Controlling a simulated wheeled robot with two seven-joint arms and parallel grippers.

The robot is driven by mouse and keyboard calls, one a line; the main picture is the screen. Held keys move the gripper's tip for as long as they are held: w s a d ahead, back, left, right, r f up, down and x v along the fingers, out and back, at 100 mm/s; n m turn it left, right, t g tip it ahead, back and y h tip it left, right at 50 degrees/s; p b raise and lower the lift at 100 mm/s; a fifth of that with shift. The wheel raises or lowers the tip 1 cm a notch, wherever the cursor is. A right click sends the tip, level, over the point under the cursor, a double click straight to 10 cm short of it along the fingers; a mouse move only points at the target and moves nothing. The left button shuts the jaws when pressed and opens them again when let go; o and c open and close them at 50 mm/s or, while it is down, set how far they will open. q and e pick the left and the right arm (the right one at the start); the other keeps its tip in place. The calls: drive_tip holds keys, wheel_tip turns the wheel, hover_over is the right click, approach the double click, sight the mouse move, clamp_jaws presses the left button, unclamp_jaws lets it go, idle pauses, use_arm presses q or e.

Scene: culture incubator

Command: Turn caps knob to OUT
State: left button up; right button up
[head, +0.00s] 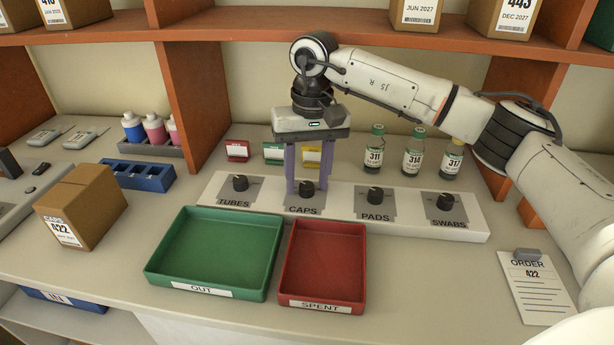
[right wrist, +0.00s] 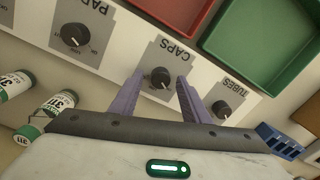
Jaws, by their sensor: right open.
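The caps knob (head: 306,188) is a black round knob on a grey plate labelled CAPS, on the long white panel (head: 215,196). It also shows in the right wrist view (right wrist: 160,77). My right gripper (head: 306,190) points down over it, with its purple fingers open, one on each side of the knob. In the right wrist view the fingers (right wrist: 158,88) are apart, and I cannot tell whether they touch the knob. The knob's exact pointer direction is too small to read. My left gripper is not in view.
The tubes knob (head: 240,183), pads knob (head: 375,194) and swabs knob (head: 446,201) share the panel. A green OUT tray (head: 215,285) and a red SPENT tray (head: 322,299) lie in front. Vials (head: 413,152) and small labelled cards stand behind. A cardboard box (head: 95,200) sits left.

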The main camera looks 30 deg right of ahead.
drive_tip(key=c, duration=1)
drive_tip(key=shift+c, duration=0.2)
drive_tip(key=shift+m, duration=0.4)
drive_tip(key=m, duration=0.3)
drive_tip(key=shift+r+m+p, duration=0.1)
drive_tip(key=shift+m+p, duration=0.2)
drive_tip(key=shift+m, duration=0.1)
drive_tip(key=m, duration=0.5)
drive_tip(key=shift+m, duration=0.3)
drive_tip(key=m, duration=0.3)
drive_tip(key=shift+s+h+p, duration=0.1)
drive_tip(key=shift+h+p, duration=0.2)
drive_tip(key=shift+p, duration=0.05)
drive_tip(key=m, duration=1)
drive_tip(key=shift+s+m+p, duration=0.1)
drive_tip(key=shift+m+p, duration=0.2)
drive_tip(key=shift+p, duration=0.05)
